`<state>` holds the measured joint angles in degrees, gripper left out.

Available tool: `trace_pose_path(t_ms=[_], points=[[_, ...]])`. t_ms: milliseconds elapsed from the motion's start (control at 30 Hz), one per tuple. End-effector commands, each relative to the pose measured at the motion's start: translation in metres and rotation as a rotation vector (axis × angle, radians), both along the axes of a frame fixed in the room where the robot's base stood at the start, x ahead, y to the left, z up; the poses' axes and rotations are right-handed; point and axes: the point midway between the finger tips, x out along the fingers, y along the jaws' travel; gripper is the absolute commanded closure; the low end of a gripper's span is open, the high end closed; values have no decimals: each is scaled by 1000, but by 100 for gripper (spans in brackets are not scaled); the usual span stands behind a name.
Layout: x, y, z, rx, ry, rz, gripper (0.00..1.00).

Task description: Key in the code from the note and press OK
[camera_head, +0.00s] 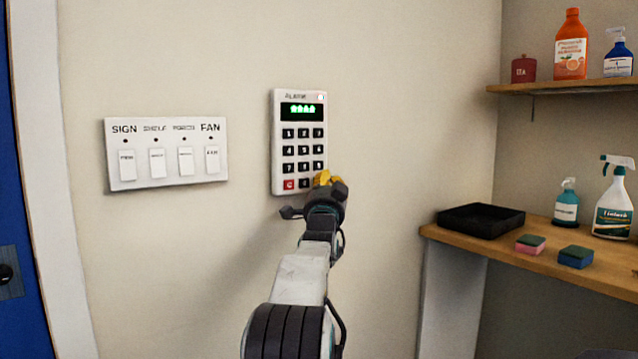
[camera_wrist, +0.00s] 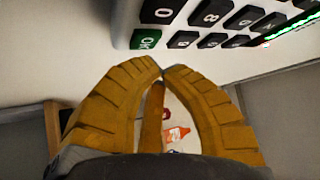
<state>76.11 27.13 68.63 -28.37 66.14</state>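No note is in view.
A switch panel (camera_head: 166,177) with SIGN and FAN labels is on the wall left of the keypad. At the right, a wooden counter (camera_head: 520,256) holds a black tray (camera_head: 480,221), sponges and spray bottles. A shelf (camera_head: 560,87) above holds more bottles.

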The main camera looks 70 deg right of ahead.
Motion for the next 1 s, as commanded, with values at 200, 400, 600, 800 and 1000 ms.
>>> trace_pose_path(t_ms=[200,400,600,800,1000], points=[[0,0,0,0,0,0,100],[1,-1,0,0,0,1,100],[5,-4,0,-2,2,4,100],[7,-5,0,0,3,7,100],[6,-5,0,-1,2,6,100]])
